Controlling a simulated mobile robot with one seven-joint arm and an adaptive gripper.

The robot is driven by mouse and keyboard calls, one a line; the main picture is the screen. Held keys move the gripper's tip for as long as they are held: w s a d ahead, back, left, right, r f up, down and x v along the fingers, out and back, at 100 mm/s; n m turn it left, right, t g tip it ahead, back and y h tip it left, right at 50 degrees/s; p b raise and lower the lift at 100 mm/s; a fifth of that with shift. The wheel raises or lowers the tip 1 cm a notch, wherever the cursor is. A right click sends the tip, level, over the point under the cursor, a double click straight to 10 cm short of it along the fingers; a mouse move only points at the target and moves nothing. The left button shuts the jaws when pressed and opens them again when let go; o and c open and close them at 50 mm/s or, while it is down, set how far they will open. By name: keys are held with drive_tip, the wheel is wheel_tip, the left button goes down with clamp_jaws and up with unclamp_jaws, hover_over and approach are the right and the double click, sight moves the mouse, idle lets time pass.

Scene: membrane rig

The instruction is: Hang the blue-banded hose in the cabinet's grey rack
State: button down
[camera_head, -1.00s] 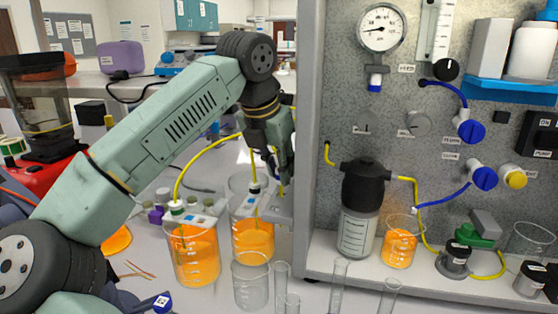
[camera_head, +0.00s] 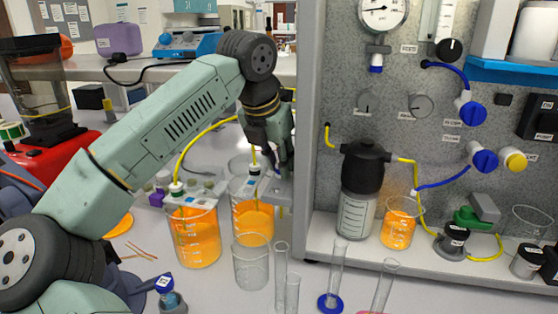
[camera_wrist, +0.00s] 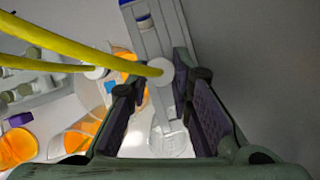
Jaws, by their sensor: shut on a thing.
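My gripper (camera_head: 277,160) points down beside the left wall of the cabinet (camera_head: 308,120). In the wrist view its two dark pads (camera_wrist: 165,95) stand either side of the white end piece of a yellow hose (camera_wrist: 161,70), and it is shut on that hose. The hose runs off to the upper left in the wrist view. Its band is not clear. The grey rack (camera_wrist: 148,40), slotted, lies below the fingers and sticks out from the cabinet wall. The rack also shows in the head view (camera_head: 281,187), partly behind my gripper. Whether the hose touches the rack, I cannot tell.
Two beakers of orange liquid, one at left (camera_head: 193,240) and one near my gripper (camera_head: 252,222), hold yellow hose ends. An empty beaker (camera_head: 250,265) and several slim glass cylinders (camera_head: 338,265) stand in front. A dark-capped bottle (camera_head: 357,215) stands inside the cabinet.

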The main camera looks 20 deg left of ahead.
drive_tip(key=shift+f, duration=0.2)
idle(0.3)
drive_tip(key=c, duration=1.3)
unclamp_jaws()
drive_tip(key=shift+c, duration=0.2)
drive_tip(key=v, duration=1.2)
